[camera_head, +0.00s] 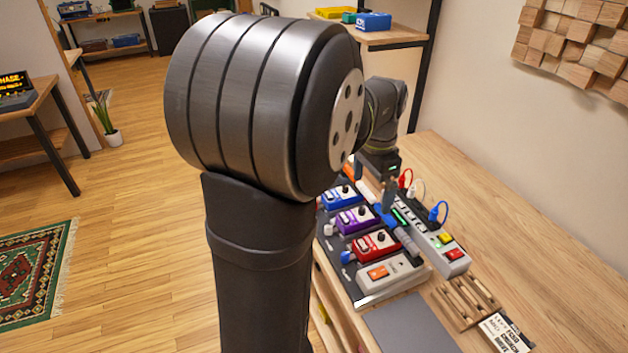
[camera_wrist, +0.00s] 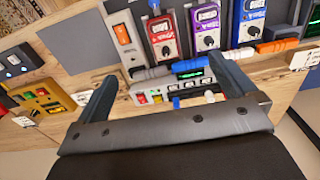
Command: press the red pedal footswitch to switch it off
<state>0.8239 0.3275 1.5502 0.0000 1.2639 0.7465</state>
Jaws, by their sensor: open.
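The red pedal (camera_head: 376,246) sits in the row on the dark board, between the purple pedal (camera_head: 357,221) and a grey box with an orange switch (camera_head: 388,273). It has a pale label and a dark round knob-like part, perhaps the footswitch; whether its light is lit is too small to tell. In the wrist view the red pedal (camera_wrist: 161,36) is at top centre, beyond my open gripper (camera_wrist: 165,74). The fingers are wide apart, empty and clear of the red pedal. In the head view my gripper (camera_head: 388,190) is above the back of the board, partly hidden by my arm.
The blue pedal (camera_head: 341,199) is behind the purple one. A grey power strip (camera_head: 436,242) with plugs and coloured switches lies along the right side of the pedals. A wooden rack (camera_head: 465,300) and a label card (camera_head: 506,335) are nearer. Bare bench lies to the right.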

